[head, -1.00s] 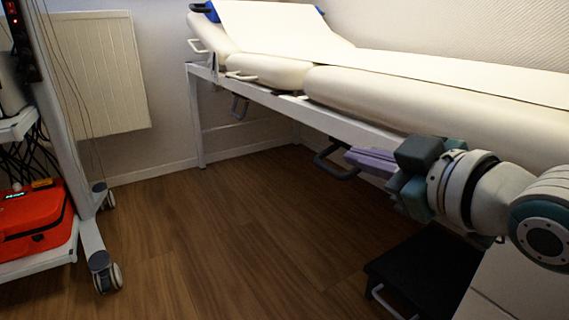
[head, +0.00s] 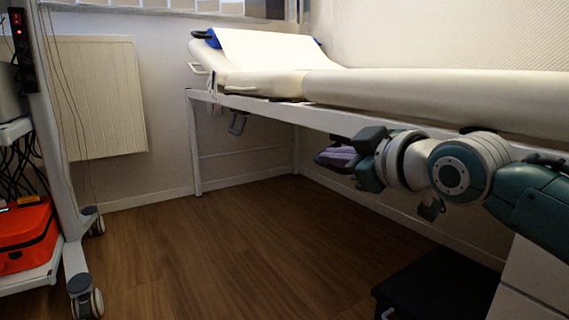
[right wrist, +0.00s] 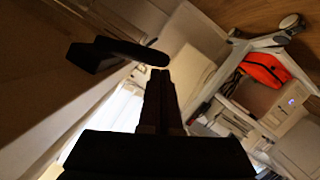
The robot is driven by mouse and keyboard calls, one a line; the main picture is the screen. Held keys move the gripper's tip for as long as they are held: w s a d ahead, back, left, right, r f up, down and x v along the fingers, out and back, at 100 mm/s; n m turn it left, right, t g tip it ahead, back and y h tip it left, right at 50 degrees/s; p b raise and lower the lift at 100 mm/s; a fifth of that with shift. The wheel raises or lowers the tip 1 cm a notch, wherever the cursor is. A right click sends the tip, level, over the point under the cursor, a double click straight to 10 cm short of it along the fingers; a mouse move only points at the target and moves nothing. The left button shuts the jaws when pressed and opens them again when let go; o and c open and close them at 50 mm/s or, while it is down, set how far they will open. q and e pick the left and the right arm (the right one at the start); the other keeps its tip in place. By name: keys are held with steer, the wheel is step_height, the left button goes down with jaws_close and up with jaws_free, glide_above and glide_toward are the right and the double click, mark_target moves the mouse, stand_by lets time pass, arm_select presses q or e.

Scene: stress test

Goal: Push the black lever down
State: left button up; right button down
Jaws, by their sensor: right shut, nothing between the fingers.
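The black lever (right wrist: 115,50) hangs from the bed's underside. In the right wrist view it reaches in from the left, with its rounded end close to my fingertips. I cannot tell whether they touch. In the head view, my right gripper (head: 335,158) is under the bed's side rail and largely hides this lever. Its fingers (right wrist: 157,100) are shut together with nothing between them. A similar dark lever (head: 237,123) hangs farther left under the bed (head: 400,90). My left gripper is not in view.
The white bed frame (head: 270,112) runs just above my right gripper. A black step (head: 435,285) stands on the floor at lower right. A wheeled cart with a red case (head: 28,238) is at left. The wooden floor (head: 220,250) between is clear.

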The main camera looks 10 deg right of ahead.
steer(key=shift+f, duration=0.2)
stand_by(0.3)
steer(key=shift+f+n+h, duration=0.3)
steer(key=shift+f+n, duration=0.15)
steer(key=shift+n, duration=0.35)
steer(key=f+n+b, duration=0.1)
steer(key=n, duration=0.1)
steer(key=d+f+n+t+b, duration=0.1)
steer(key=f+n, duration=0.1)
steer(key=d+f+n+t+h, duration=0.1)
steer(key=n, duration=0.1)
steer(key=shift+w+f+b, duration=0.25)
steer(key=shift+w+b, duration=0.1)
steer(key=shift+b, duration=0.05)
steer(key=shift+d, duration=0.1)
stand_by(0.5)
